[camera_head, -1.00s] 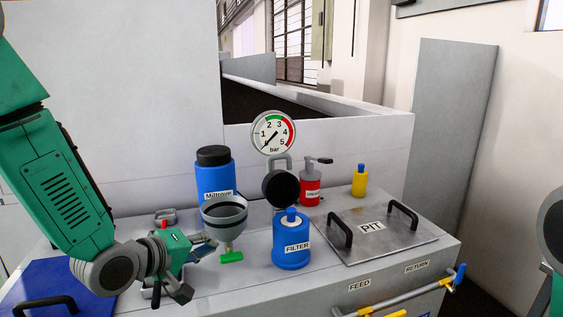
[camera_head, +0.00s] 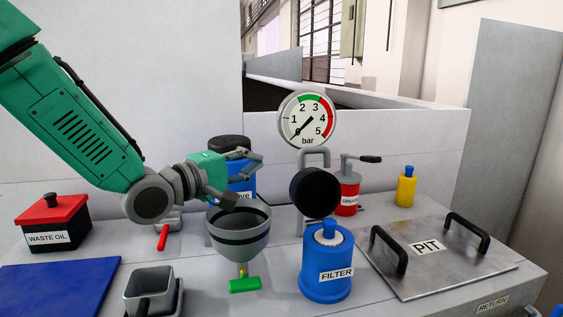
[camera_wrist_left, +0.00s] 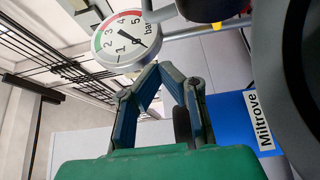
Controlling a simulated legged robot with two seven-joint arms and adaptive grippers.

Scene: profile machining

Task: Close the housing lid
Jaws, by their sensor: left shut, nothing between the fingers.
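The housing lid (camera_head: 314,192) is a round black disc on a grey upright bracket, standing tilted up above the blue filter housing (camera_head: 326,272) and apart from it. A pale round top of something inside the housing shows at its mouth. My left gripper (camera_head: 245,178) is shut and empty. It hangs above the grey funnel (camera_head: 240,240) and in front of the blue Miltrove container (camera_head: 243,188), left of the lid. In the left wrist view, the gripper's fingers (camera_wrist_left: 160,75) converge below the pressure gauge. My right gripper is out of view.
The gauge (camera_head: 307,119) stands behind the lid. A red grease can (camera_head: 347,193), a yellow bottle (camera_head: 405,188) and the pit cover (camera_head: 445,262) with two handles are to the right. A waste oil box (camera_head: 55,224), a blue panel (camera_head: 60,290) and a grey cup (camera_head: 148,288) are at left.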

